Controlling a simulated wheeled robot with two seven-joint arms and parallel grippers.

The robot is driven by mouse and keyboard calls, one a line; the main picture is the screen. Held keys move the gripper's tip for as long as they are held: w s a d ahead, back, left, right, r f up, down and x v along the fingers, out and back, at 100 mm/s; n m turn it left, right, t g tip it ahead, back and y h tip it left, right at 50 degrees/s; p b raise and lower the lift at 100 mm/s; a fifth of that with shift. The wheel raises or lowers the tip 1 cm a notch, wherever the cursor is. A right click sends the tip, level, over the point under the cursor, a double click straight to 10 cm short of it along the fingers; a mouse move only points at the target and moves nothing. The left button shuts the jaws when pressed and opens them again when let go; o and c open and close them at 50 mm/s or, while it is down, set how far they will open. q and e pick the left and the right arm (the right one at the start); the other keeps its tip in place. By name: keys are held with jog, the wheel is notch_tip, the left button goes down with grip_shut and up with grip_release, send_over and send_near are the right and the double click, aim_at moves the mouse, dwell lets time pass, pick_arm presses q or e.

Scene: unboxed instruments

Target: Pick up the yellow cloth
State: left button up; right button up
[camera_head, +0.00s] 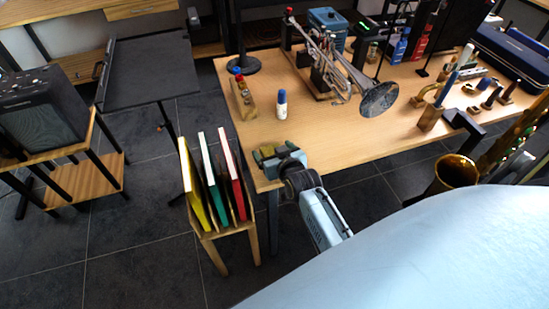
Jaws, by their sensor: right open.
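A small yellow-olive bundle, which looks like the yellow cloth (266,153), lies at the near left corner of the wooden table (340,138). My right gripper (272,160) is open at that corner, with its fingers reaching left over or around the cloth. The gripper hides part of the cloth, and I cannot tell whether the fingers touch it. My left gripper is not in view.
A white bottle with a blue cap (281,105) and a wooden block with coloured knobs (243,97) stand behind the gripper. A trumpet (335,65) rests further back. A rack of coloured folders (213,180) stands on the floor, left of the table.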

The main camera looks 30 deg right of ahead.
jog(key=shift+w+f, duration=0.15)
jog(key=shift+w, duration=0.15)
jog(key=c, duration=1.1)
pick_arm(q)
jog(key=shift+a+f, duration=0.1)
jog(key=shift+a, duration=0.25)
